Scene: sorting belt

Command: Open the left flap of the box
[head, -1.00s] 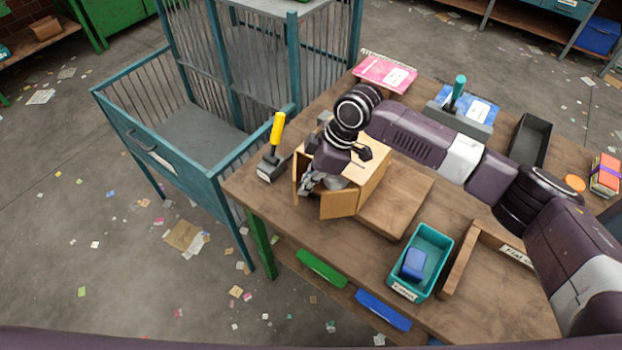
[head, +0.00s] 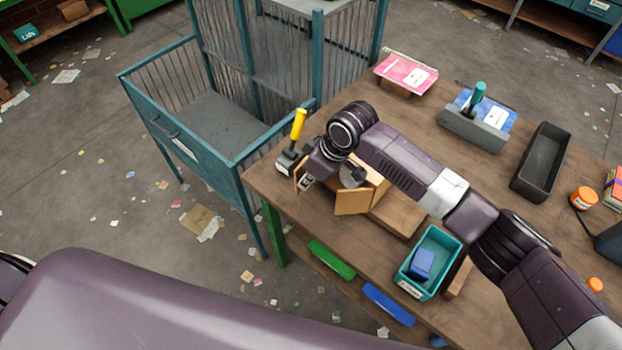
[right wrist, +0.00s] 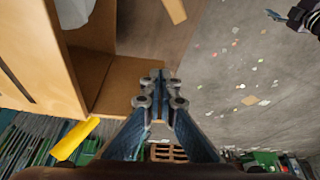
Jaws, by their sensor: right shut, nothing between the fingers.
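The tan box (head: 376,190) stands near the table's left corner, partly hidden by my right arm. Its right flap (head: 353,201) stands swung out at the front. A narrow part of the left flap (head: 297,174) shows beside my right gripper (head: 306,183). In the right wrist view, the box (right wrist: 40,60) fills the left side, and a brown panel, seemingly the left flap (right wrist: 115,80), reaches to my right fingertips (right wrist: 160,80). The fingers are shut and empty at its edge; contact is unclear. My left gripper (right wrist: 283,16) seems to show small at the upper right.
A yellow-handled tool (head: 298,125) in a holder stands close behind the gripper. A teal bin (head: 441,245) with a blue block (head: 421,263) is at the front. A blue-green cage cart (head: 230,155) stands against the table's left side. The floor front left is open.

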